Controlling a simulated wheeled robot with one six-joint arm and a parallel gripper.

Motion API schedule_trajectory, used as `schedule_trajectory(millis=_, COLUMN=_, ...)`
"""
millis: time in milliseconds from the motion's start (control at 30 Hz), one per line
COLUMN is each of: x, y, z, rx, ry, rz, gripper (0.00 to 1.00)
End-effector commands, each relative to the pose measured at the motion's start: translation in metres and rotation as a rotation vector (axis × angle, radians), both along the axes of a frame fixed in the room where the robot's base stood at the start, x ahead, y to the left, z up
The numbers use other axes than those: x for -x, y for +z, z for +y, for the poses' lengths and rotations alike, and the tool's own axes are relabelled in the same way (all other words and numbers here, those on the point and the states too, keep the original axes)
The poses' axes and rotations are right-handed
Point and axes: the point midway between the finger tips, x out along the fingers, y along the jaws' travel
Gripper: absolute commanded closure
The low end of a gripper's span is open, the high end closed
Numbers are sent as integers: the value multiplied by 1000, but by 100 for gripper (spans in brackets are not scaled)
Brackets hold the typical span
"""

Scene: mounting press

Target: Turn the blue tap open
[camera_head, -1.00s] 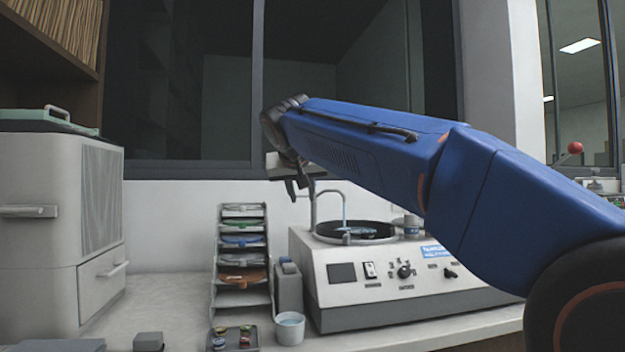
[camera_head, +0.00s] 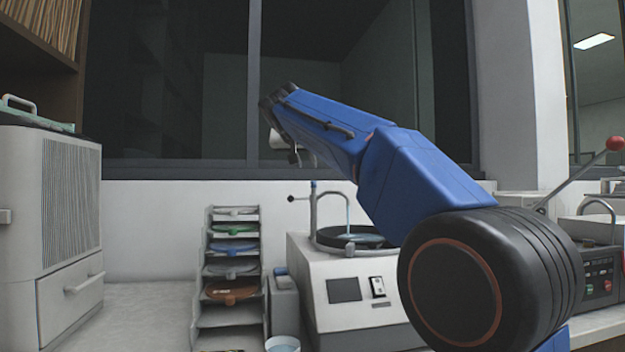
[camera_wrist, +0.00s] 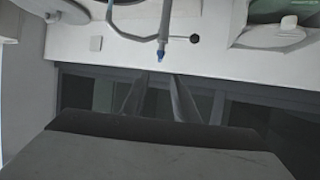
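The blue tap is a thin grey pipe with a blue cap (camera_head: 313,184) and a short side lever ending in a black knob (camera_head: 291,198), at the back of the grinding machine (camera_head: 335,270). Its spout (camera_head: 348,208) arches over the round bowl. In the wrist view the blue cap (camera_wrist: 160,57) and the black knob (camera_wrist: 194,38) show beyond my fingertips. My gripper (camera_wrist: 155,82) has its two fingers apart with nothing between them. In the head view my gripper (camera_head: 294,157) hangs above the tap, partly hidden by my blue arm. It does not visibly touch the tap.
A rack of coloured discs (camera_head: 232,265) and a white cup (camera_head: 283,344) stand left of the machine. A large beige cabinet (camera_head: 70,215) is at the far left. A machine with a red-ball lever (camera_head: 614,143) stands at the right. A window lies behind.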

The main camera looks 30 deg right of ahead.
Motion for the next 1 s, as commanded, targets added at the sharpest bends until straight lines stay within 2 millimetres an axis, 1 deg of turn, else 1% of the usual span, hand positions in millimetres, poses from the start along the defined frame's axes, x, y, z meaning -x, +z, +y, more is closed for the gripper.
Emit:
schedule_trajectory(millis=33, x=-7, y=-4, z=-7, rx=-1, ry=-3, rz=2, gripper=73)
schedule_trajectory(millis=200, x=-28, y=-16, z=-24, rx=0, ry=-3, rz=2, gripper=73)
schedule_trajectory(millis=400, x=-54, y=-29, z=-43, rx=0, ry=-1, rz=1, gripper=73)
schedule_trajectory(millis=600, x=-76, y=-41, z=-60, rx=0, ry=-1, rz=1, gripper=73)
schedule_trajectory(millis=800, x=-88, y=-47, z=-69, rx=-1, ry=0, rz=1, gripper=73)
schedule_trajectory(millis=1000, x=-90, y=-48, z=-71, rx=0, ry=1, rz=0, gripper=73)
